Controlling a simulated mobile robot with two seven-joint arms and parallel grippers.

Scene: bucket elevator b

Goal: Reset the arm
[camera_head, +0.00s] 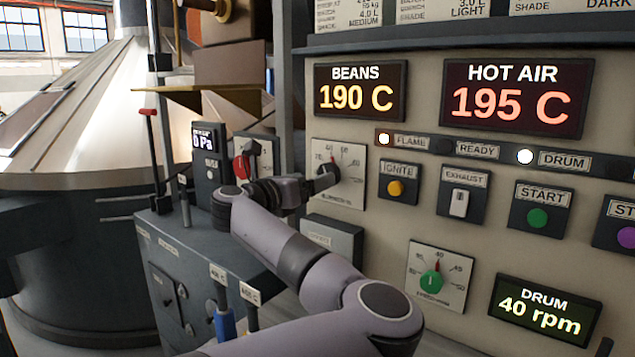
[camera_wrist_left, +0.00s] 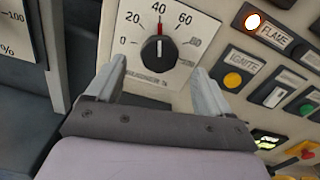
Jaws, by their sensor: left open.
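My left arm reaches up to the control panel. Its gripper (camera_head: 308,187) is close in front of a white dial plate (camera_head: 350,188) and partly covers it. In the left wrist view the gripper (camera_wrist_left: 158,66) is open, and nothing is between its fingers. The dial's black knob (camera_wrist_left: 158,49) sits just beyond the fingertips, roughly centred between them. Its white pointer line points up, near a red mark by 40 on the scale. I cannot tell how far the fingertips are from the plate. My right gripper is in neither view.
Right of the dial are an IGNITE button (camera_head: 396,188), an EXHAUST switch (camera_head: 458,203) and a green START button (camera_head: 537,218). A green-knobbed dial (camera_head: 432,281) is below. A red-handled dial (camera_head: 242,166) and a dark cabinet (camera_head: 158,262) with levers stand left.

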